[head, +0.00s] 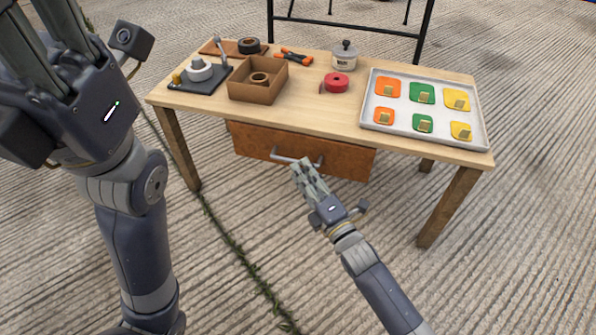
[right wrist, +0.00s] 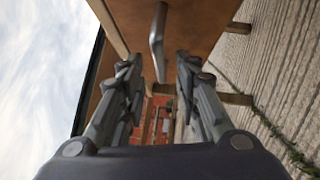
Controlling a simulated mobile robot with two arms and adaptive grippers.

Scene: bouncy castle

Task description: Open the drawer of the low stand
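The low stand (head: 310,115) is a wooden table with a brown drawer (head: 345,163) under its front edge. The drawer's pale bar handle (head: 283,157) shows in the head view. In the right wrist view the handle (right wrist: 158,38) lies ahead, in line with the gap between the fingers. My right gripper (head: 300,168) is at the handle's right part and hides some of it. In the wrist view its fingers (right wrist: 157,75) are apart with nothing clamped between them. My left gripper (head: 45,20) is raised at the upper left, away from the stand, its fingertips cut off.
On the top stand a brown box (head: 257,92), a dark fixture board (head: 190,82), a red roll (head: 336,82), a grey pot (head: 344,56) and a tray (head: 376,72) of coloured pieces. Wooden legs flank the drawer.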

